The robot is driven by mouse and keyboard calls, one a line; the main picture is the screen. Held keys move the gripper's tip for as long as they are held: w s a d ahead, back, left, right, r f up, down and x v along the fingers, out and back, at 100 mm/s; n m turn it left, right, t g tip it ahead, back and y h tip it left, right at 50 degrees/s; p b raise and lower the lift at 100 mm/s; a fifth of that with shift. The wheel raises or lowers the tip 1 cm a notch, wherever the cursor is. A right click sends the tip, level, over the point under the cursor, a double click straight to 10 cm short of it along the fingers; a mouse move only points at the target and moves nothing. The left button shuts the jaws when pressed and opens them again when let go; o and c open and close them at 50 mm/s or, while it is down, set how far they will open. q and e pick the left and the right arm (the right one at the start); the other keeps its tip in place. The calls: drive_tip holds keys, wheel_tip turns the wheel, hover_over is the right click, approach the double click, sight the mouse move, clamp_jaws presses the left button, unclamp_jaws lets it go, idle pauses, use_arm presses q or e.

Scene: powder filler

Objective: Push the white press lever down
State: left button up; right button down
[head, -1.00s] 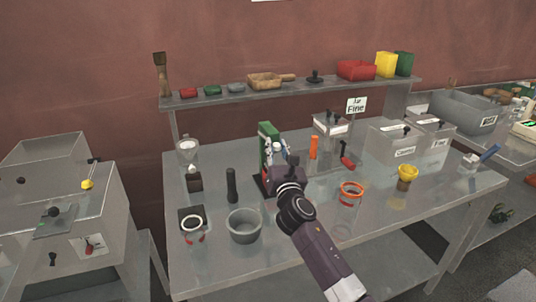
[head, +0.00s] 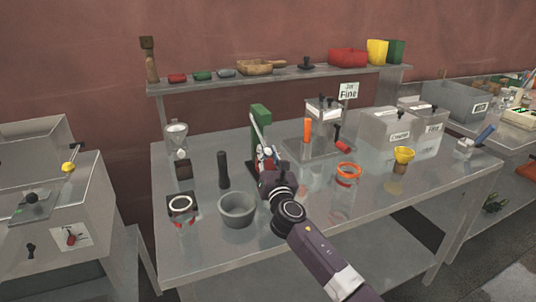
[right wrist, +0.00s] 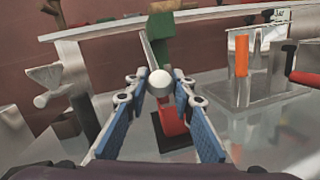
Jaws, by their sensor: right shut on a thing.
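The press has a green upright (head: 260,120), a red part and a dark base. Its white press lever (head: 255,128) slants down from the green top toward my right gripper (head: 266,160). In the right wrist view, the lever's round white knob (right wrist: 160,83) sits between the fingertips of my right gripper (right wrist: 161,88), which is shut on it. The red part (right wrist: 170,119) and dark base (right wrist: 172,148) show below the knob. In the head view, my gripper hides the knob and much of the press's lower part. My left gripper is not in view.
A grey bowl (head: 237,212) and a dark upright cylinder (head: 223,170) stand left of the press. An orange cylinder (head: 307,131) and an orange-rimmed jar (head: 347,172) stand to its right. A shelf (head: 330,74) runs behind. The table's front middle is clear.

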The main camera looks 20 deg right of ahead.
drive_tip(key=shift+w+f, duration=0.1)
drive_tip(key=shift+f, duration=0.45)
drive_tip(key=c, duration=2)
unclamp_jaws()
drive_tip(key=o, duration=0.4)
drive_tip(key=shift+w+d, duration=0.1)
drive_tip(key=shift+w, duration=0.1)
drive_tip(key=shift+s+r, duration=0.15)
drive_tip(key=shift+r, duration=0.05)
drive_tip(key=v, duration=1.2)
